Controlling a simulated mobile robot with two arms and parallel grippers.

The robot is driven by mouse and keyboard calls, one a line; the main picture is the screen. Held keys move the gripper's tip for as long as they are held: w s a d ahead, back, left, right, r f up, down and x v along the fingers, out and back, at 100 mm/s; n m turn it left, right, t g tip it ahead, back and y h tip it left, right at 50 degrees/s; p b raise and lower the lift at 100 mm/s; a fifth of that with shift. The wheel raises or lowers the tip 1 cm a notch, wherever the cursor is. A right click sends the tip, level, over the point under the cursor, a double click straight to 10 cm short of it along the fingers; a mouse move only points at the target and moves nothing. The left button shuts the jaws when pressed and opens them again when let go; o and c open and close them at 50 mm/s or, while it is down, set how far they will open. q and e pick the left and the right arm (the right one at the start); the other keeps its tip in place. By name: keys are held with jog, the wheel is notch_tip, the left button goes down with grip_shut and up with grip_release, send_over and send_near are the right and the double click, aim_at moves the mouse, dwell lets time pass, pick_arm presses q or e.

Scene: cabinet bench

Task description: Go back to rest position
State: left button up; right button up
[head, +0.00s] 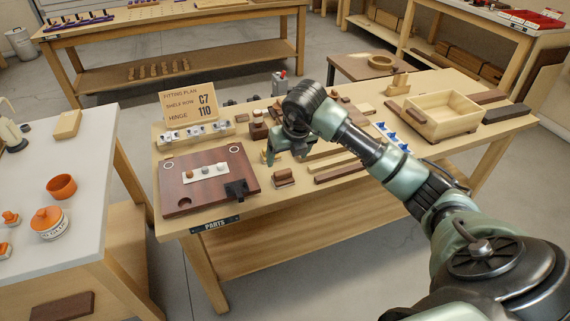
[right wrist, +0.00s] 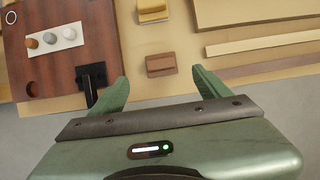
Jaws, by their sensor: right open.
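My right gripper (head: 283,158) is over the parts bench, just right of the dark red-brown wooden panel (head: 209,196). In the right wrist view its two green fingers (right wrist: 158,88) are spread apart with nothing between them. A small brown wooden block (right wrist: 160,65) lies on the bench beyond the fingertips. My right arm reaches in from the lower right of the head view. My left gripper does not show in either view.
The panel carries a white strip with round pieces (head: 209,171) and a black bracket (head: 236,189). A fitting plan sign (head: 190,105) stands behind it. A wooden tray (head: 442,115) is at the bench's right. A white table (head: 85,150) with orange pots stands left.

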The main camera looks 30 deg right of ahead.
jog(key=shift+s+r, duration=0.25)
jog(key=shift+r, duration=0.4)
